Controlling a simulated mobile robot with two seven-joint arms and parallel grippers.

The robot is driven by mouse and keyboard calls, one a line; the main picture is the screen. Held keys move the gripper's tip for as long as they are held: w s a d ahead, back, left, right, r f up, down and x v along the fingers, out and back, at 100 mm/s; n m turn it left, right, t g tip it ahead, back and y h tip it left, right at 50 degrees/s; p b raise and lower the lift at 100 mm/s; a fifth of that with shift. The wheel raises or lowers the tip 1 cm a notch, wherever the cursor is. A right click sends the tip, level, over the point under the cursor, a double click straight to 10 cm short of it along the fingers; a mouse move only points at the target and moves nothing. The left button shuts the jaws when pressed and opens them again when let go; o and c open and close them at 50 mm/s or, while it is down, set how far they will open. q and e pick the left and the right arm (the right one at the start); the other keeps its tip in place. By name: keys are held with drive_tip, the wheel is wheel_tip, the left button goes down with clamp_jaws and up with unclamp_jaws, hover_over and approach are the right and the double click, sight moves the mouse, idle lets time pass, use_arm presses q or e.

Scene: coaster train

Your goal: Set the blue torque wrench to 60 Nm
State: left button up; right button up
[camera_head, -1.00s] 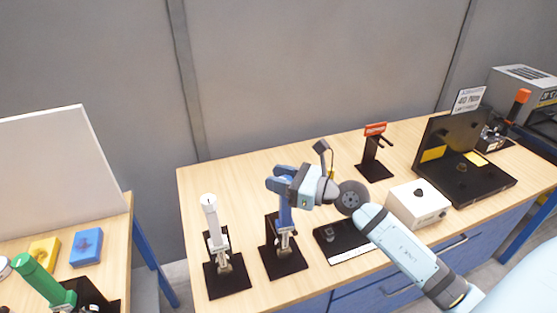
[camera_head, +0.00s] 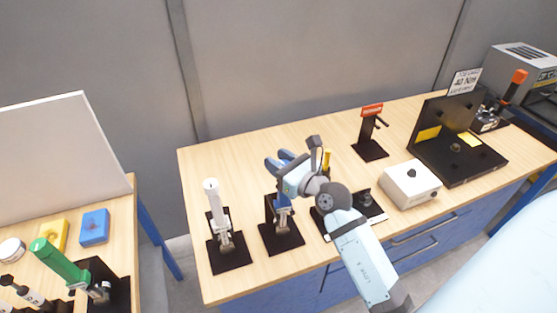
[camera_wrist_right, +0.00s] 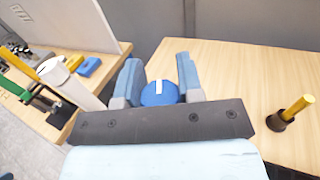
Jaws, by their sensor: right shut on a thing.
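The blue torque wrench (camera_head: 284,202) stands upright in a black stand (camera_head: 281,238) on the wooden bench. My right gripper (camera_head: 279,163) is at its top end, with the fingers on either side of it. In the right wrist view the wrench's round blue end cap (camera_wrist_right: 158,95), with a white mark on it, sits between the two blue-grey fingers of the gripper (camera_wrist_right: 160,82), which is shut on it. The scale on the wrench cannot be read here. My left gripper is not in view.
A white wrench (camera_head: 215,205) stands close left of the blue one. A yellow-handled tool (camera_wrist_right: 298,106) stands to the right. A white box (camera_head: 411,185), a red-topped stand (camera_head: 371,130) and a black fixture (camera_head: 460,160) are further right.

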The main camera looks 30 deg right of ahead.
idle(0.3)
drive_tip(key=o, duration=0.9)
drive_tip(key=shift+s+f, duration=0.1)
drive_tip(key=shift+s, duration=0.2)
drive_tip(key=s+b, duration=0.1)
drive_tip(key=s, duration=0.3)
drive_tip(key=s+d+b, duration=0.1)
drive_tip(key=s, duration=0.3)
drive_tip(key=s+d+b, duration=0.1)
drive_tip(key=s+b, duration=0.1)
drive_tip(key=s, duration=0.3)
drive_tip(key=shift+d, duration=0.1)
